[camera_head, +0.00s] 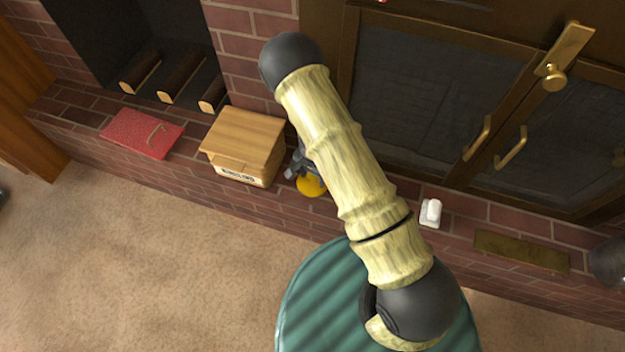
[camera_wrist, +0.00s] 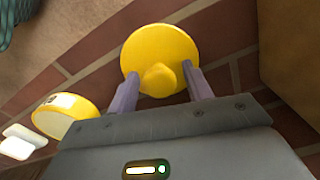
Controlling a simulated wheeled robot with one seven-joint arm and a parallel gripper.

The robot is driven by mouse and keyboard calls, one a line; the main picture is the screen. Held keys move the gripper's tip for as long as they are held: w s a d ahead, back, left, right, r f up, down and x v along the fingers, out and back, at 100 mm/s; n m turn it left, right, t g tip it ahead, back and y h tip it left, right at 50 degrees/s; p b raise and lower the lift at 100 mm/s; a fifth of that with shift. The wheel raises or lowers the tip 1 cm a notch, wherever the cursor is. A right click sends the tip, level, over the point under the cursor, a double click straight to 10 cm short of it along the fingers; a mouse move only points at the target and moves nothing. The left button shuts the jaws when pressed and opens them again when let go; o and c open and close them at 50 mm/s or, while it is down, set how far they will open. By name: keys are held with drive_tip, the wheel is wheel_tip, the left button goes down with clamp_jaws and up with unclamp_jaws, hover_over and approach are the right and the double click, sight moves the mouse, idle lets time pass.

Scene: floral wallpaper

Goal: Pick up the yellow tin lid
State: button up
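The yellow tin lid (camera_wrist: 160,42) is a round disc with a rounded knob (camera_wrist: 159,80) facing the wrist camera. The lid also shows in the head view (camera_head: 311,186), low by the brick ledge, just right of the wooden box and partly covered by my arm. My gripper (camera_wrist: 160,70) has one grey finger on each side of the knob, very near it. I cannot tell whether the fingers press on the knob. In the head view my gripper (camera_head: 299,163) is mostly hidden behind my arm.
A yellow tin with a pale label (camera_wrist: 66,117) stands beside the gripper in the wrist view. The wooden box (camera_head: 243,146) is close on the lid's left in the head view. A red book-like object (camera_head: 143,133) and a small white object (camera_head: 431,212) lie on the brick ledge.

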drive_tip(key=c, duration=0.8)
wheel_tip(320, 180, up, 10)
drive_tip(key=p, duration=0.4)
drive_tip(key=shift+r, duration=0.1)
